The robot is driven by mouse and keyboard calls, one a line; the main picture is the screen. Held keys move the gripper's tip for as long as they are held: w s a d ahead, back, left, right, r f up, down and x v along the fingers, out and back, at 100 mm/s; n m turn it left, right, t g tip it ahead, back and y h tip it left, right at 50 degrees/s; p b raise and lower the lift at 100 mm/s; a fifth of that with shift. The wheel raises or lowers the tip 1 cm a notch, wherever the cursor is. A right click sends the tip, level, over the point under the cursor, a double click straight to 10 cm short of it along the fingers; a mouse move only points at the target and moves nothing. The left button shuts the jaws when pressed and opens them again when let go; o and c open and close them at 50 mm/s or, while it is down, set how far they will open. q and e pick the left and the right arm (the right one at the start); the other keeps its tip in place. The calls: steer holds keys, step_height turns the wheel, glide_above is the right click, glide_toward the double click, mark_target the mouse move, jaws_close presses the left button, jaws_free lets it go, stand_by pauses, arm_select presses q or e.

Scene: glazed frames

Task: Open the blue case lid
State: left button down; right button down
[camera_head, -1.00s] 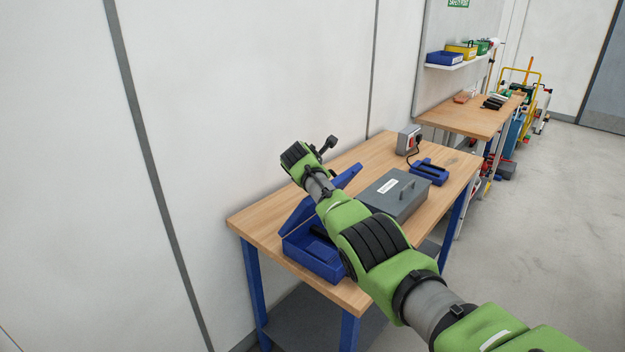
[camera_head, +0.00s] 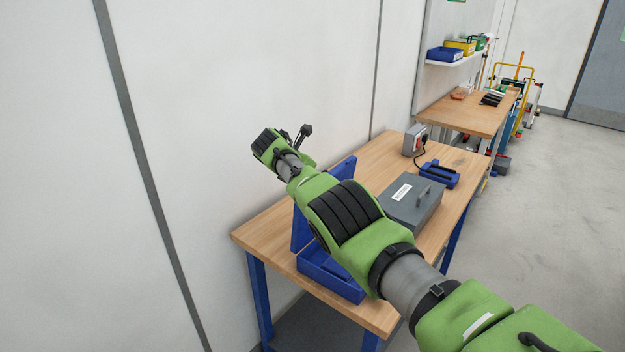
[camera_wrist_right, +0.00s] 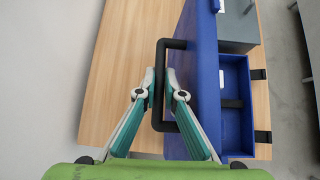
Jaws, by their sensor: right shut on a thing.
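The blue case stands on the near wooden table, with its open tray (camera_head: 325,273) at the front. Its blue lid (camera_head: 342,172) is raised and looks near upright, partly hidden behind my right arm. In the right wrist view the lid (camera_wrist_right: 206,75) stands edge-on beside the open tray (camera_wrist_right: 237,110). A black bar handle (camera_wrist_right: 174,43) sticks out from the lid's outer face. My right gripper (camera_wrist_right: 160,78) has its two fingers on either side of this handle and is shut on it. In the head view its fingers are hidden. My left gripper is not in view.
A grey box (camera_head: 412,203) with a handle stands close beside the blue case. Behind it are a blue tool-like object (camera_head: 440,176) and a grey socket box (camera_head: 414,139). A white wall (camera_head: 200,130) runs close behind the table (camera_head: 275,233).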

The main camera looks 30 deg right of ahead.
steer(key=shift+s+f, duration=0.2)
steer(key=shift+f, duration=0.2)
steer(key=c, duration=2.4)
jaws_free()
steer(key=shift+w+r, duration=0.1)
steer(key=shift+r, duration=0.05)
steer(key=shift+a+r, duration=0.45)
steer(key=shift+r, duration=0.05)
steer(key=shift+s+v, duration=0.1)
steer(key=shift+v, duration=1.45)
steer(key=shift+s+v, duration=0.15)
steer(key=shift+v, duration=1.4)
steer(key=shift+f, duration=0.15)
